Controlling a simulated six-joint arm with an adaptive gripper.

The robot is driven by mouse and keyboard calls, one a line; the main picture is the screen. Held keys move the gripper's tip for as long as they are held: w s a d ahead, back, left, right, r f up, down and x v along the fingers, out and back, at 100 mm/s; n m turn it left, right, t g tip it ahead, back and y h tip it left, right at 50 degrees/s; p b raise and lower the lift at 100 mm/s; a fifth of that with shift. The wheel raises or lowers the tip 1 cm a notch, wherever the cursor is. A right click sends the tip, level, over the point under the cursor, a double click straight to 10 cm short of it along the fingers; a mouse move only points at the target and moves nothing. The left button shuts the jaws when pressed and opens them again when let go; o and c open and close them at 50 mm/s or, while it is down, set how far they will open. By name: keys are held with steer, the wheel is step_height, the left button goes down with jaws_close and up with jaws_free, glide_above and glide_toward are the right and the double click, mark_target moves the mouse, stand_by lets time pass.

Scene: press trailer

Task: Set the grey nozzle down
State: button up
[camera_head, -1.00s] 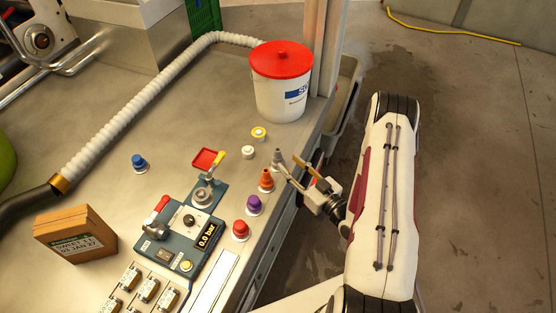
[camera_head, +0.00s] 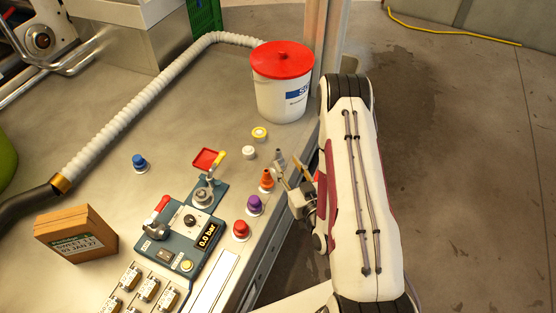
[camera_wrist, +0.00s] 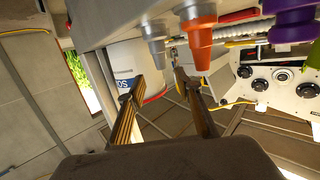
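The grey nozzle (camera_head: 281,158) stands upright near the right edge of the steel table, beyond the orange nozzle (camera_head: 266,180). It also shows in the wrist view (camera_wrist: 155,35), beside the orange nozzle (camera_wrist: 199,40). My gripper (camera_head: 281,172) is low at the table edge, next to the grey nozzle. In the wrist view my two fingers (camera_wrist: 158,78) are spread, with a clear gap between them. The nozzle's narrow end lies across this gap in the picture, and neither finger is seen closed on it. The nozzle's contact with the table is hard to make out.
Purple (camera_head: 254,205) and red (camera_head: 240,230) nozzles stand in line nearer the front. White (camera_head: 249,153) and yellow-and-white (camera_head: 259,134) pieces stand to the left. A red-lidded bucket (camera_head: 283,98) is behind. A pressure panel (camera_head: 183,240) is at front left.

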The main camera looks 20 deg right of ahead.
mark_target(279, 152)
steer(key=shift+w, duration=0.1)
steer(key=shift+w+f, duration=0.2)
steer(key=shift+w, duration=1)
steer(key=shift+w+a+f, duration=0.1)
steer(key=shift+w+f, duration=0.05)
steer(key=shift+w, duration=1.15)
steer(key=shift+w+a+f, duration=0.1)
steer(key=shift+w+f, duration=0.05)
steer(key=shift+w, duration=1.15)
jaws_close()
